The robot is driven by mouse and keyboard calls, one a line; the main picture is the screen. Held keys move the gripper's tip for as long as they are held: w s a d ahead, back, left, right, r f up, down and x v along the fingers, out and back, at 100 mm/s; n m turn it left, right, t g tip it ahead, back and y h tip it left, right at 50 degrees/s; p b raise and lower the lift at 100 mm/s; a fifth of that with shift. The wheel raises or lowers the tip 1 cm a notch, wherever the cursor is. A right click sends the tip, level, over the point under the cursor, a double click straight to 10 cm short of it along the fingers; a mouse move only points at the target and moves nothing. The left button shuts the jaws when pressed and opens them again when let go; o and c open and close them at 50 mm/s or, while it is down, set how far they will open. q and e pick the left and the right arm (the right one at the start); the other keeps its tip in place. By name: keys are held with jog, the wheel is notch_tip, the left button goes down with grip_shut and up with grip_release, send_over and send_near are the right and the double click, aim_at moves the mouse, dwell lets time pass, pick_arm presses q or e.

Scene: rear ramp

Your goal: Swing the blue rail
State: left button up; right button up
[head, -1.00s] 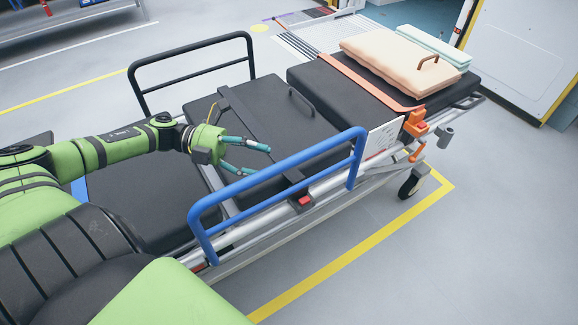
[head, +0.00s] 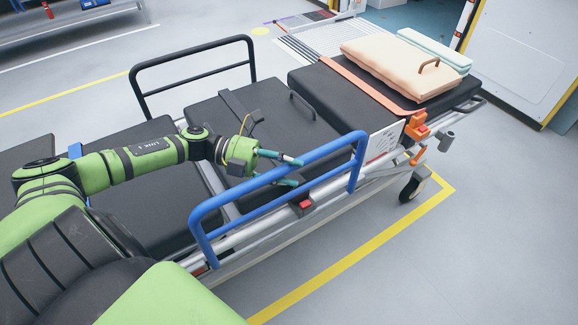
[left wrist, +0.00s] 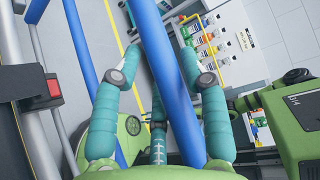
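The blue rail (head: 280,170) stands raised along the near side of the stretcher, its top bar sloping up to the right. My left gripper (head: 298,171) reaches across the stretcher from the left, with its teal fingers at the top bar. The left gripper is open and not closed on the rail. My right gripper is not in view.
The stretcher's black mattress (head: 225,110) lies under my left arm. A black rail (head: 195,62) stands on the far side. A red button (head: 305,204) sits below the blue rail. A peach pillow (head: 395,68) lies at the head end. The floor at the near right is clear.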

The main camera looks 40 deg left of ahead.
pick_arm(q)
grip_shut()
